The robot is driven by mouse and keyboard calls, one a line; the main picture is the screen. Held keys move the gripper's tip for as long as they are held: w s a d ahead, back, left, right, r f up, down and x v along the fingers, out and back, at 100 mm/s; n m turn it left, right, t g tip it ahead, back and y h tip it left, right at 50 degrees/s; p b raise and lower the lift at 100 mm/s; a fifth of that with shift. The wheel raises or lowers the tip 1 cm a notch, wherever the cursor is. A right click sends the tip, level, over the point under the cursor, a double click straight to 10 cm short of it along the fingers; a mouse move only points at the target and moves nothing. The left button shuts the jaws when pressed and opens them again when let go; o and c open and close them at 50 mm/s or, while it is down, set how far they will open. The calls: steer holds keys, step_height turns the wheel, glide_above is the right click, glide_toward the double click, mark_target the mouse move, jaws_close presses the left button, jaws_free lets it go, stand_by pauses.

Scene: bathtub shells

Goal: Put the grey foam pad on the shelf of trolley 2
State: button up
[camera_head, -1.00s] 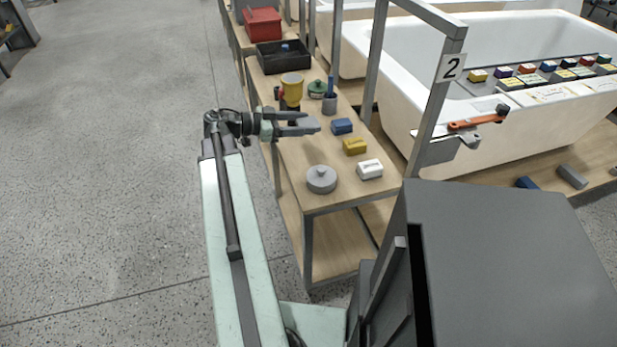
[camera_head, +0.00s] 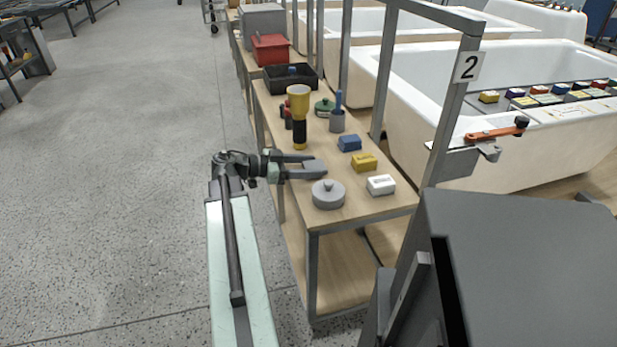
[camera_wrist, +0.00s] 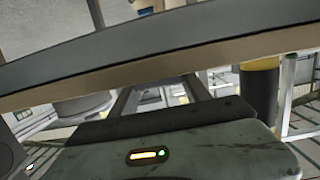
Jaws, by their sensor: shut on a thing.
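My gripper (camera_head: 312,167) is shut on a small grey block, which looks like the grey foam pad (camera_head: 315,166). It holds the pad over the left edge of the top shelf (camera_head: 345,217) of the trolley whose post bears the number 2 plate (camera_head: 467,66). The gripper is just behind the grey lidded pot (camera_head: 328,195). I cannot tell the pad's height above the shelf. A lower wooden shelf (camera_head: 345,272) shows below. In the wrist view, a long grey and tan slab crosses in front of the fingers; I cannot tell what it is.
A yellow and black torch (camera_head: 299,118), a green lidded pot (camera_head: 324,107), a grey cup (camera_head: 337,121), and blue (camera_head: 349,143), yellow (camera_head: 364,161) and white (camera_head: 381,185) blocks stand on the top shelf. A black tray (camera_head: 291,78) lies behind. The floor at left is clear.

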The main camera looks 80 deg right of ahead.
steer(key=shift+f, duration=0.25)
steer(key=o, duration=1.3)
steer(key=shift+r, duration=0.1)
steer(key=shift+r, duration=0.1)
steer(key=shift+w+r+p, duration=0.15)
steer(key=shift+w+p, duration=0.05)
steer(key=shift+p, duration=0.2)
steer(key=p+v, duration=0.2)
steer(key=v, duration=0.9)
steer(key=shift+w+a, duration=0.2)
steer(key=shift+w, duration=0.05)
